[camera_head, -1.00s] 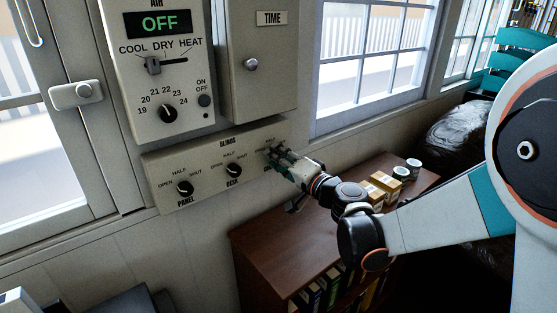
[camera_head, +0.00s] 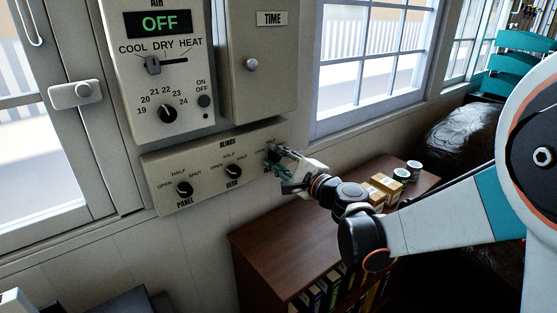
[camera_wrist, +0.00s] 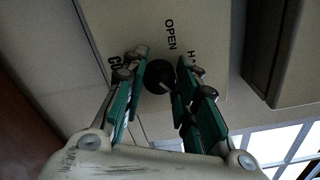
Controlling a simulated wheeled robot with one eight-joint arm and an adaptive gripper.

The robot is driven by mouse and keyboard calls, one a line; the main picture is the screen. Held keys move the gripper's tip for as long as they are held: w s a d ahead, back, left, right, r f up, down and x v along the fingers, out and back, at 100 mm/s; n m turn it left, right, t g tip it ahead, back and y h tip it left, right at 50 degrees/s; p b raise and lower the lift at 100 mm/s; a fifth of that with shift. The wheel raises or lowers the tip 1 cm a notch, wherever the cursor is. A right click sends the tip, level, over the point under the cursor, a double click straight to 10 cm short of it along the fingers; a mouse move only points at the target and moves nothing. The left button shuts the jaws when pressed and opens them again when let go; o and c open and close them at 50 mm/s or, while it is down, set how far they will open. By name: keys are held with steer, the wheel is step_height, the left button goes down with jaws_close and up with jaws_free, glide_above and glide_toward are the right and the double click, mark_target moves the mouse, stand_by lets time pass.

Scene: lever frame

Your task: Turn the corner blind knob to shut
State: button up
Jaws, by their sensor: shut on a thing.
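The corner blind knob is the rightmost knob on the blinds panel (camera_head: 211,187). In the head view my gripper covers it. In the wrist view the round black knob (camera_wrist: 158,74) sits between my two green-sided fingers. My gripper (camera_head: 275,153) is shut on it, reaching in from the right; its fingers also show in the wrist view (camera_wrist: 162,68). A pale mark on the knob points toward the lower right of the wrist view, away from OPEN. The HALF label is partly covered by a finger, and SHUT is hidden there.
The desk knob (camera_head: 233,171) and panel knob (camera_head: 185,188) are to the left. The air control unit (camera_head: 160,85) and TIME box (camera_head: 262,60) stand above. A brown cabinet (camera_head: 262,240) with small boxes and tins is below my arm.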

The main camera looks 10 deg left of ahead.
steer(key=shift+m, duration=0.6)
steer(key=o, duration=1.1)
steer(key=shift+d, duration=0.15)
steer(key=v, duration=1.1)
steer(key=shift+s+d, duration=0.25)
steer(key=shift+s, duration=0.1)
